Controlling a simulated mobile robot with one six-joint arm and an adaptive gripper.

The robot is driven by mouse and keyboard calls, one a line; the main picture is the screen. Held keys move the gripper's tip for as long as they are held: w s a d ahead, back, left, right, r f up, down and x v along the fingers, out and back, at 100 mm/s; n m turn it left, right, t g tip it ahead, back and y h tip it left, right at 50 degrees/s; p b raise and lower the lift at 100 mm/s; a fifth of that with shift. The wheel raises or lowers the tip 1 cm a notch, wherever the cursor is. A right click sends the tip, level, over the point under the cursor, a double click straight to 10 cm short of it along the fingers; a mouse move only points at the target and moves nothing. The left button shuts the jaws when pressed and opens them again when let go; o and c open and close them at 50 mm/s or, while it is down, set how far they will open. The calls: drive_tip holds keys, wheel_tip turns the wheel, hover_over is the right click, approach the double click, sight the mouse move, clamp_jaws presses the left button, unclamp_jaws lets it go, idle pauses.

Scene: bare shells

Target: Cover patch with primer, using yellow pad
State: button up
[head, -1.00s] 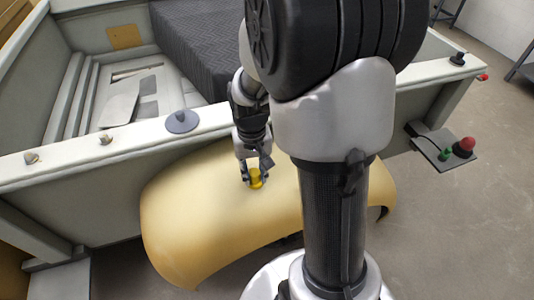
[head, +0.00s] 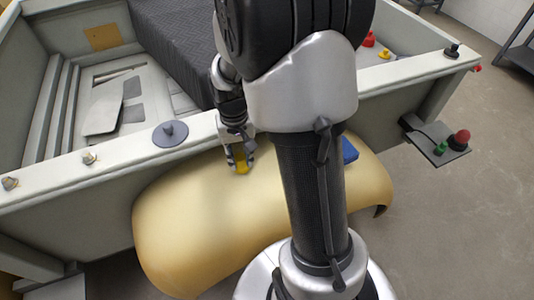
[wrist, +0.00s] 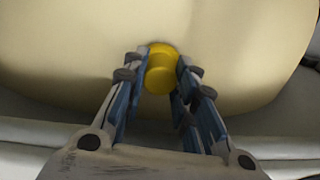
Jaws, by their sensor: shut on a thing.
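A yellow pad (head: 242,168) is held between the fingers of my gripper (head: 240,165). In the wrist view the pad (wrist: 161,68) is a short round yellow piece between the blue-lined fingers of my gripper (wrist: 160,73). The pad is at the upper part of a tan curved panel (head: 185,225); I cannot tell whether it touches. A faint greyish area shows on the panel just below the pad in the head view; I cannot tell whether it is the patch, primer or shadow. My arm hides part of the panel.
A pale wall with a ledge (head: 110,150) runs behind the panel, with a grey knobbed disc (head: 170,133) on it. A blue block (head: 349,151) is at the panel's right. A bracket with green and red knobs (head: 438,152) juts out farther right.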

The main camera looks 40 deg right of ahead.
sight(238, 155)
drive_tip(key=shift+w+d, duration=0.1)
drive_tip(key=shift+w, duration=0.3)
drive_tip(key=shift+r+p, duration=0.9)
drive_tip(key=shift+p, duration=0.25)
drive_tip(key=shift+r+p, duration=1.9)
drive_tip(key=shift+r, duration=0.5)
drive_tip(key=shift+f, duration=0.1)
